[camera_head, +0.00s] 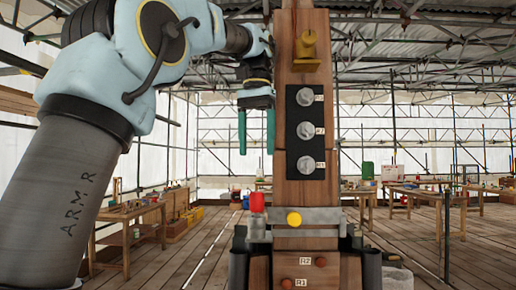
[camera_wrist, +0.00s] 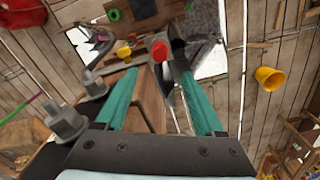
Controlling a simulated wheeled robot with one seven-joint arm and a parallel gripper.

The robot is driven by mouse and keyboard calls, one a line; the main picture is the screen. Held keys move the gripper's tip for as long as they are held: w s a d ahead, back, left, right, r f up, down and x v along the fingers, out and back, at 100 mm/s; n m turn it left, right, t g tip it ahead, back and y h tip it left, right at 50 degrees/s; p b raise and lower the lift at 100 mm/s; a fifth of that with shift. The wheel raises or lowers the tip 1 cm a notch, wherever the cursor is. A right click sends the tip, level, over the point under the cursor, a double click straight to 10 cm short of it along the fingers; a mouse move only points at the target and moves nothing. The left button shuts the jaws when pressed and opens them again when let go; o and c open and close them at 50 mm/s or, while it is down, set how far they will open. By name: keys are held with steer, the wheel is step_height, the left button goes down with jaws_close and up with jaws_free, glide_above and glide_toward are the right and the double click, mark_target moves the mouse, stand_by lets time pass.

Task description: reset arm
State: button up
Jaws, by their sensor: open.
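My gripper (camera_head: 256,132) hangs fingers-down just left of the wooden post (camera_head: 310,95) in the head view, below my pale blue arm. Its two teal fingers are apart with nothing between them. In the wrist view the gripper (camera_wrist: 165,95) looks down along the post, with the fingers spread over it. The red-topped part (camera_head: 257,202) on the clamp lies below the fingers. It also shows in the wrist view (camera_wrist: 159,51).
The post carries a black panel (camera_head: 291,132) with several grey knobs, a brass fitting (camera_head: 307,50) on top and a metal clamp (camera_head: 325,215) with a yellow knob (camera_head: 294,219). Workbenches (camera_head: 128,225) stand behind. A yellow bucket (camera_wrist: 269,78) sits on the planks below.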

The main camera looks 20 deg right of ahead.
steer(key=w+a+f+n, duration=0.1)
steer(key=w+a+f, duration=0.25)
steer(key=f, duration=0.35)
steer(key=w+a+f+n+t, duration=0.1)
steer(key=w+a+f+n, duration=0.1)
steer(key=a+f, duration=0.45)
steer(key=w+a+f+n, duration=0.1)
steer(key=w+a+f, duration=0.2)
steer(key=f, duration=0.5)
steer(key=s+a+f+n+b, duration=0.1)
steer(key=s+a+f, duration=0.3)
steer(key=f, duration=0.4)
steer(key=s+a+f+n+b, duration=0.1)
steer(key=s+a+f+b, duration=0.1)
steer(key=s+a+f, duration=0.2)
steer(key=s+a+f+n+b, duration=0.2)
steer(key=s+a+f, duration=0.2)
steer(key=a+f, duration=0.4)
step_height(320, 180, down, 4)
steer(key=shift+a+f+t, duration=0.15)
steer(key=shift+f+t, duration=0.1)
steer(key=shift+t, duration=0.05)
